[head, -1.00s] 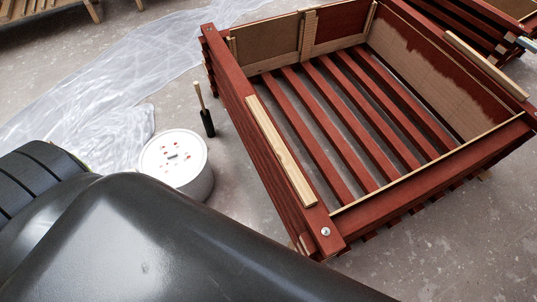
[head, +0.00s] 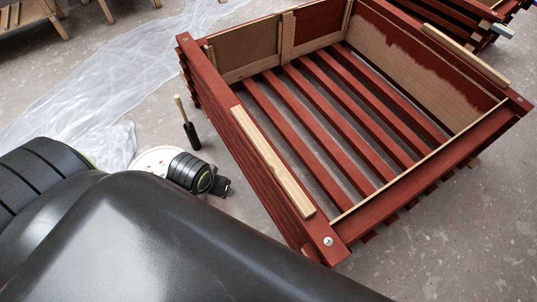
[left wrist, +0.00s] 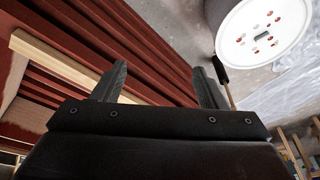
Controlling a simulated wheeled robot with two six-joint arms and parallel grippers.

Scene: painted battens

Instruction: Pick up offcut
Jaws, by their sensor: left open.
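A pale bare wood strip, which looks like an offcut (head: 270,160), lies along the left rim of the red slatted crate (head: 335,247). A second pale strip (head: 465,55) lies on the crate's right rim. In the left wrist view a pale strip (left wrist: 60,65) shows at the left, beyond the left finger. My left gripper (head: 222,187) is left of the crate, beside the near strip and apart from it. In the left wrist view its two fingers (left wrist: 160,85) are spread with nothing between them. My right gripper is not in view.
A white round tub (head: 152,158) stands on the floor, partly hidden by my left wrist. Clear plastic sheeting (head: 100,95) covers floor at the left. Another red crate (head: 455,22) is at top right.

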